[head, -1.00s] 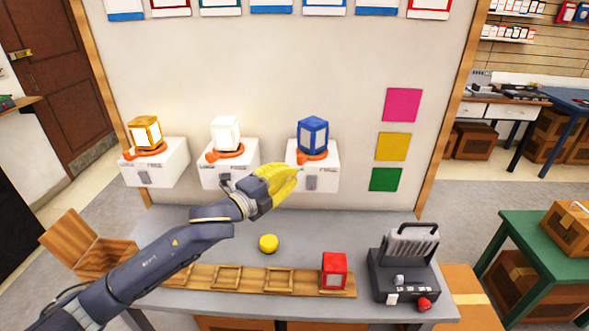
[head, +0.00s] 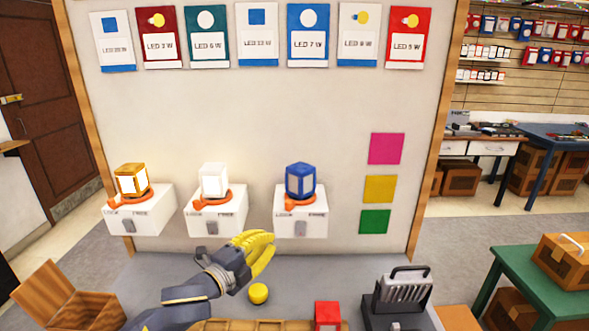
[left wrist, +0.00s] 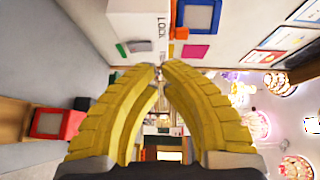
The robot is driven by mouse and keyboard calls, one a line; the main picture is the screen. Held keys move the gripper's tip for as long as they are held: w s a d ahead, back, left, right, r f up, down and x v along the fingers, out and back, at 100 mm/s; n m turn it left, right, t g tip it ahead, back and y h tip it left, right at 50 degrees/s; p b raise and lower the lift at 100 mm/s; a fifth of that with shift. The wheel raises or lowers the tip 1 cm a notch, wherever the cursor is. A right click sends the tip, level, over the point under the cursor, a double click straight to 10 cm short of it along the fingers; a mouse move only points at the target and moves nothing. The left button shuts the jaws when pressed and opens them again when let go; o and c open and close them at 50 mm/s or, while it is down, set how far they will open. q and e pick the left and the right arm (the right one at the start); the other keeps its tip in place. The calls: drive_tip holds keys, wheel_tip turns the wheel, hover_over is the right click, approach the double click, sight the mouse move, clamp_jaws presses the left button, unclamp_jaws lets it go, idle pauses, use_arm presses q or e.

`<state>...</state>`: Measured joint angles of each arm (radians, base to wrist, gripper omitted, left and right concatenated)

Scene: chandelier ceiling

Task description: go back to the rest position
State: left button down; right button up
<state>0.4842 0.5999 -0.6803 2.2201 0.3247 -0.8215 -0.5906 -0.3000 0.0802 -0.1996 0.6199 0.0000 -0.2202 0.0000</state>
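My left gripper (head: 268,243) has yellow fingers and is raised over the grey bench, in front of the wall boxes. In the left wrist view its fingertips (left wrist: 159,70) meet, with nothing seen between them. Three lanterns sit in orange rings on white lock boxes: a gold one (head: 132,181), a white one (head: 214,180) and a blue one (head: 301,181). The gripper is below and between the white and blue ones, apart from both. My right gripper is out of view.
A yellow knob (head: 258,293) and a red block (head: 327,315) are on the bench (head: 330,275). A dark device with a handle (head: 402,298) stands at its right, an open wooden box (head: 70,300) at its left. Coloured squares (head: 380,189) and LED cards (head: 308,35) are on the panel.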

use_arm(q)
drive_tip(key=s+a+f+n+g+y, duration=0.2)
drive_tip(key=s+a+f+n+y, duration=0.5)
drive_tip(key=s+f, duration=0.4)
drive_tip(key=s+a+f+n+g+y, duration=0.2)
drive_tip(key=s+a+f+n+y, duration=0.2)
drive_tip(key=s+a+f+n, duration=0.65)
drive_tip(key=s+a+f+m+g+y, duration=0.2)
drive_tip(key=s+a+f+g+y, duration=0.15)
drive_tip(key=s+f, duration=0.6)
drive_tip(key=s+d+f+n+g+h, duration=0.1)
drive_tip(key=s+d+f+g+h, duration=0.15)
drive_tip(key=f, duration=1.35)
drive_tip(key=s+d+f+g+h, duration=0.1)
drive_tip(key=s+d+f, duration=0.2)
drive_tip(key=f, duration=1.2)
drive_tip(key=s+f+n+g+h, duration=0.1)
drive_tip(key=s+f+n+g, duration=0.1)
drive_tip(key=s+f, duration=1.7)
drive_tip(key=shift+s+a+n+g+h, duration=0.35)
drive_tip(key=shift+s+n, duration=0.1)
drive_tip(key=shift+s, duration=0.35)
